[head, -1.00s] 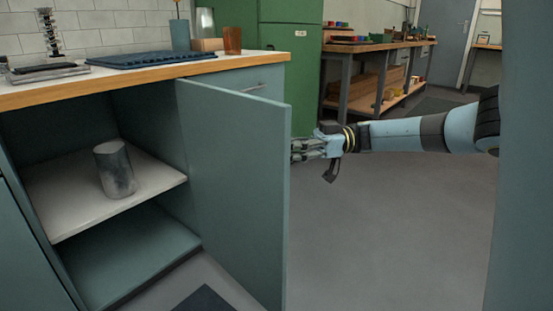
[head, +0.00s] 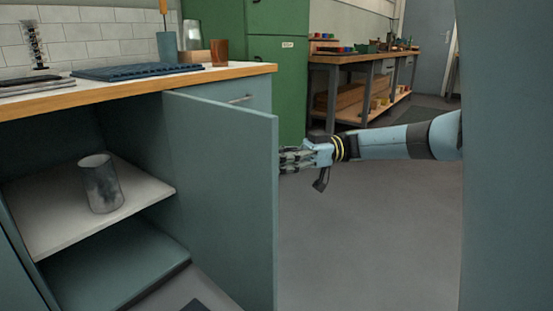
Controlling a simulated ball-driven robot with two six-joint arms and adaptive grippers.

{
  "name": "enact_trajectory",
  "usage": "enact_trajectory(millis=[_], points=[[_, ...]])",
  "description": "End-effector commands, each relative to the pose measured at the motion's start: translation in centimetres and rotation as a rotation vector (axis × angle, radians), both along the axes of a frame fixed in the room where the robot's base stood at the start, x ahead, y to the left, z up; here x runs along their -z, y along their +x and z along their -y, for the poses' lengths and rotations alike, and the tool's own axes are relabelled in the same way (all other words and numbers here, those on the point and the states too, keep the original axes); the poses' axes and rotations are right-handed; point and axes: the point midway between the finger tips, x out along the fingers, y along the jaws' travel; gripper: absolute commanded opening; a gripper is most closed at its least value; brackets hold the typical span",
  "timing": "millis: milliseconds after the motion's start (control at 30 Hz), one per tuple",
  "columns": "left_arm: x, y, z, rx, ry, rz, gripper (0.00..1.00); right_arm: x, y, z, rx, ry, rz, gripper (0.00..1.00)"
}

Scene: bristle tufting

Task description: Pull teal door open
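The teal door (head: 222,190) stands swung out from the cabinet, with its inner face toward me and the cabinet interior in view. My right gripper (head: 290,160) comes in from the right and sits at the door's free edge. Its fingertips are partly hidden behind the door, so I cannot tell whether it grips a handle there. My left gripper is not in view.
A grey cylinder (head: 101,184) stands on the white shelf (head: 45,222) inside the cabinet. A green cabinet (head: 262,45) and a workbench (head: 350,60) stand behind. The floor at right is clear.

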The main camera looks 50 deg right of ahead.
Motion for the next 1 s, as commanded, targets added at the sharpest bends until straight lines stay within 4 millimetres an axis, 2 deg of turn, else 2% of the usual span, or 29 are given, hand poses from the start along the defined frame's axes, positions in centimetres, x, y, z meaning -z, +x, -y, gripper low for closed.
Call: enact_trajectory(millis=[167, 433, 600, 800, 1000], points=[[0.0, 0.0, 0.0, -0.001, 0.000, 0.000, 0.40, 0.0, -0.6, 1.1, 0.002, -0.001, -0.002, 0.34], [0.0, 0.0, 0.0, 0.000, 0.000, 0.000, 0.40, 0.0, -3.8, 6.3, 0.007, -0.001, -0.001, 0.34], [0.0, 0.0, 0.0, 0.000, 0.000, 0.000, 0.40, 0.0, -5.3, 8.8, 0.006, -0.001, 0.002, 0.34], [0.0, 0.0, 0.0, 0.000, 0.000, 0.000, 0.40, 0.0, -6.2, 10.0, 0.002, 0.000, 0.000, 0.34], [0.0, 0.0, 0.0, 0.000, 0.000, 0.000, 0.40, 0.0, -6.5, 10.2, 0.000, 0.001, 0.000, 0.34]])
